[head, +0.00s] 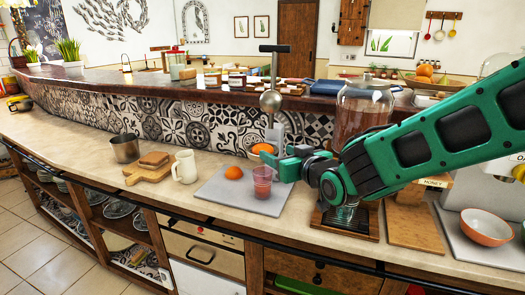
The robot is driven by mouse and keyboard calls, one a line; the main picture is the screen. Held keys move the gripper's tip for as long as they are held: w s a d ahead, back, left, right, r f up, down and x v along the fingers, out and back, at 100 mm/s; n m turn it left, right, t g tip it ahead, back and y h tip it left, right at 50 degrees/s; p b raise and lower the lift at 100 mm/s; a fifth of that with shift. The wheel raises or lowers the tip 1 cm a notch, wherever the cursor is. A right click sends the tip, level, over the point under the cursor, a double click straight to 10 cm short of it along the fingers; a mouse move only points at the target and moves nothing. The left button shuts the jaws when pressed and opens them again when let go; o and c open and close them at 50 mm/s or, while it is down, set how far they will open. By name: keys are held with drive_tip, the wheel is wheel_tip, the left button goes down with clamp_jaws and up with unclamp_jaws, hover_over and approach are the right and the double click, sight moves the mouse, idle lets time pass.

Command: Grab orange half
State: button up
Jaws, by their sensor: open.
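An orange piece (234,172) lies on a grey board (217,194) on the counter. A second orange piece (262,149) shows farther back, just left of my gripper; I cannot tell which of the two is a half. My green gripper (276,154) is open, above the back right part of the board. It is right of both orange pieces, and its fingers look empty. Whether a finger touches the farther piece cannot be told. A glass with pinkish-red contents (262,183) stands on the board, just in front of my gripper.
A tall metal tool with a ball (270,101) rises behind my gripper. Left of the board stand a white mug (185,166), a wooden board with bread (148,172) and a metal pot (125,148). A big jar dispenser (362,110) and an orange bowl (485,227) are to the right.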

sight(266, 147)
drive_tip(key=shift+x, duration=4.6)
drive_tip(key=shift+f, duration=0.1)
drive_tip(key=c, duration=0.7)
